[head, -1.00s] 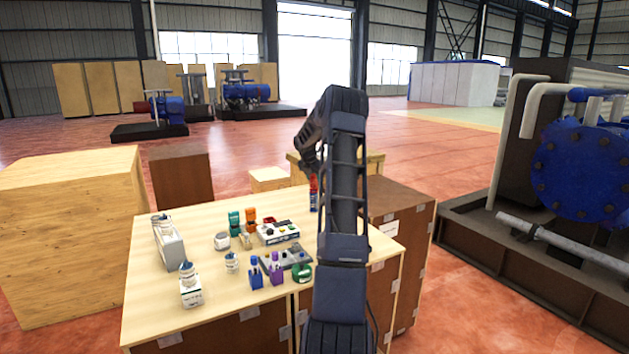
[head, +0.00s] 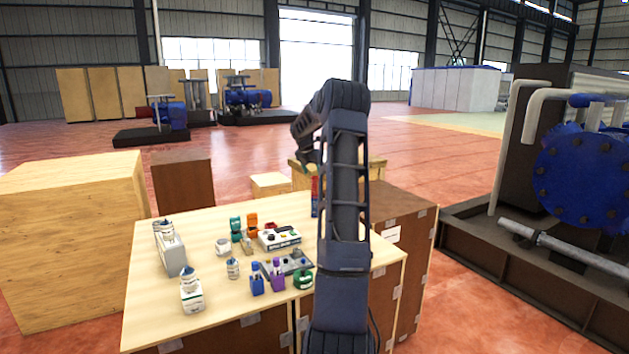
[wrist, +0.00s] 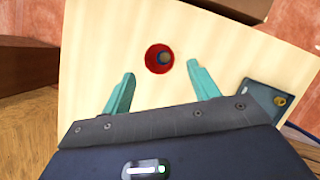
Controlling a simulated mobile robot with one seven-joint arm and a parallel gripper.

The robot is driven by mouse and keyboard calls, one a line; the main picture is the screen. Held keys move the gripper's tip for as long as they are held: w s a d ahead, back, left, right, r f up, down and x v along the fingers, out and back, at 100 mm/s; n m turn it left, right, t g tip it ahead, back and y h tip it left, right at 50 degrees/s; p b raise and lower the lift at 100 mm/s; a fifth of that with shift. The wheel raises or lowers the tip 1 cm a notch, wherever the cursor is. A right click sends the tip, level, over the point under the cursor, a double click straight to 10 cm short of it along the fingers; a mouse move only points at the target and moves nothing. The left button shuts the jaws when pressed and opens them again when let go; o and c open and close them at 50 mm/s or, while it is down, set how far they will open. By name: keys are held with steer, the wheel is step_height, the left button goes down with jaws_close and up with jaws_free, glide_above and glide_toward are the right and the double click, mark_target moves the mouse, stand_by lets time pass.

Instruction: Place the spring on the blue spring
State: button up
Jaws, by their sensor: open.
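A red round piece (wrist: 159,59) with a grey centre and a little blue at its inner edge shows in the wrist view. In the head view, the red piece (head: 315,186) stands upright on a blue lower part (head: 315,209) at the back right of the table; these look like the spring and the blue spring, but coils are too small to tell. My gripper (wrist: 160,71) is open, with its teal fingers apart on either side of the red piece and not touching it in the picture. In the head view my arm hides part of this area.
The wooden table (head: 150,325) holds a white and grey panel box (head: 279,238), a blue bottle-like part (head: 257,279), a purple one (head: 277,276), a green round part (head: 303,279) and white containers (head: 191,294) at left. The front left of the tabletop is clear.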

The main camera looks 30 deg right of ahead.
steer(key=s+a+r+m, duration=0.5)
steer(key=s+a+r, duration=0.1)
steer(key=s+a, duration=0.55)
steer(key=s+a+r+m, duration=0.6)
steer(key=s+a+r, duration=0.1)
steer(key=s+a, duration=0.45)
steer(key=s+a+f+m+y, duration=0.1)
steer(key=s+a+f+m, duration=0.2)
steer(key=s, duration=0.6)
steer(key=s+a+f+m+t+y, duration=0.1)
steer(key=s+a+m, duration=0.3)
steer(key=s, duration=0.6)
steer(key=s+a+f+m+t+y, duration=0.1)
steer(key=s+a+f+m, duration=0.3)
steer(key=s, duration=0.6)
steer(key=shift+f+m+y, duration=0.35)
steer(key=shift+m+y, duration=0.15)
steer(key=shift+m, duration=0.5)
